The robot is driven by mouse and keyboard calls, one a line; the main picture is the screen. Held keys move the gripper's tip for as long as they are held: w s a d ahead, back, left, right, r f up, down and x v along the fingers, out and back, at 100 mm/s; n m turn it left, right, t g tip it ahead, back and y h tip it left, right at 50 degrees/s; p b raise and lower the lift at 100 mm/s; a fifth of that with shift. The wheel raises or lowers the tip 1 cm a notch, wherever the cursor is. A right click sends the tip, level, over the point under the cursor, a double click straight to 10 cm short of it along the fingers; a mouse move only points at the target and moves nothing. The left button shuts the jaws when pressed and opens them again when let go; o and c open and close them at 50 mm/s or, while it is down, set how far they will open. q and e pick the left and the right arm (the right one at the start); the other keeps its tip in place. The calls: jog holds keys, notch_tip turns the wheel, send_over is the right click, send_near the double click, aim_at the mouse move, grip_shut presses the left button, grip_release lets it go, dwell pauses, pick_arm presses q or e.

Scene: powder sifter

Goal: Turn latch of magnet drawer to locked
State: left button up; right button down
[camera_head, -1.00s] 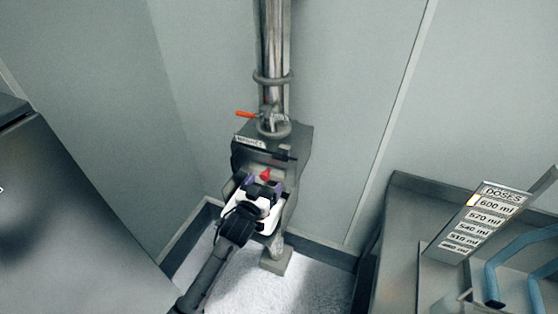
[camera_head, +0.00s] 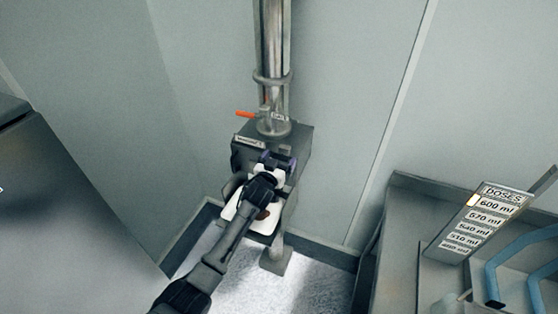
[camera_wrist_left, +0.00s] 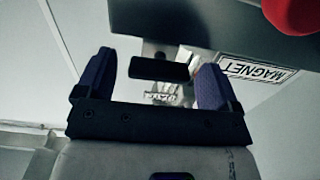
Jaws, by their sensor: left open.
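The magnet drawer's grey metal housing (camera_head: 301,145) stands under a vertical steel pipe. Its white label (camera_head: 249,141) is on the upper front, and the wrist view shows the label reading MAGNET (camera_wrist_left: 258,70). My left gripper (camera_head: 278,159) is at the front of the housing, below and right of the label. In the wrist view, my left gripper (camera_wrist_left: 153,78) is open, with a dark finger on each side of the black latch handle (camera_wrist_left: 160,69). Gaps show beside the handle, so it is not clamped. The head view hides the latch behind the gripper. My right gripper is not in view.
A red knob (camera_wrist_left: 292,12) shows at the wrist view's top right. A steel bench with a DOSES sign (camera_head: 485,217) is at right. A dark metal surface (camera_head: 65,215) is at left.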

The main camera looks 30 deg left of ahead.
pick_arm(q)
jog(key=c, duration=0.9)
jog(key=shift+m, duration=0.3)
jog(key=m, duration=0.8)
jog(key=shift+p, duration=0.3)
jog(key=m, duration=0.6)
jog(key=shift+m, duration=1.8)
